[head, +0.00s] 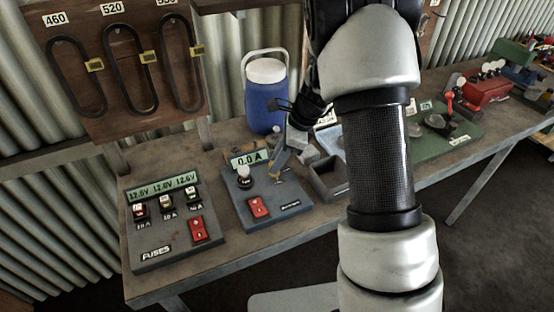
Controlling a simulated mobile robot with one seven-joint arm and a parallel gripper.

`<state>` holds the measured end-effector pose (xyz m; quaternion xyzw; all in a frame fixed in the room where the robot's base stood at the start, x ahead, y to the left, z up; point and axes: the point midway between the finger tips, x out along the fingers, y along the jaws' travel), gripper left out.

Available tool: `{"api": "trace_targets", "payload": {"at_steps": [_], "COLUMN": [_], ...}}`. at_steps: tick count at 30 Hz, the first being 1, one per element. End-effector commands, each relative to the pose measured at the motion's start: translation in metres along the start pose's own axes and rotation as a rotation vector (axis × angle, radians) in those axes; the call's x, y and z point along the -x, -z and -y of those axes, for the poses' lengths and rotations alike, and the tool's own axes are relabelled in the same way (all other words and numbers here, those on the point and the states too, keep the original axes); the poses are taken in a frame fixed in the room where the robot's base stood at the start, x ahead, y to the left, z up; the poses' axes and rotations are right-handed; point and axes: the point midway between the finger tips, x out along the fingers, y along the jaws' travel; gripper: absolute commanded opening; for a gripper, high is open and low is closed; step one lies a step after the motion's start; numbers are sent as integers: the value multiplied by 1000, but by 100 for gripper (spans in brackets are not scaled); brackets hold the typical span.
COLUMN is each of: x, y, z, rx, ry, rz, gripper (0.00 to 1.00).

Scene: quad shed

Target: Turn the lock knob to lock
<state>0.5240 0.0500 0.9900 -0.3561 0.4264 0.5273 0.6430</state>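I cannot pick out for certain which part is the lock knob. A grey panel (274,216) with a 0.0 A display carries a pale round knob (244,172) and a red switch (259,207). A green board (462,133) at the right carries a lever with a red knob (449,97) and a round grey part, with labels too small to read. My gripper (290,150) is small and partly hidden behind my arm, over the back right of the 0.0 A panel. Whether its fingers are open or shut does not show clearly.
A fuse panel (168,245) stands at the bench's left end. A blue jug (265,100) stands behind the 0.0 A panel. A grey open bin (328,180) is to its right. A red device (482,92) is further right. Belts (70,75) hang on a wall board.

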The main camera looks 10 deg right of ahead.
Motion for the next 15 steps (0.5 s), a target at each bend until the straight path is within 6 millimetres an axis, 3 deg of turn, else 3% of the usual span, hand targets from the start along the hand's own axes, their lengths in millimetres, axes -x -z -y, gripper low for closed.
{"api": "trace_targets", "payload": {"at_steps": [15], "x": [1], "y": [0], "z": [2], "rx": [115], "ry": [-48], "rz": [2], "gripper": [2]}}
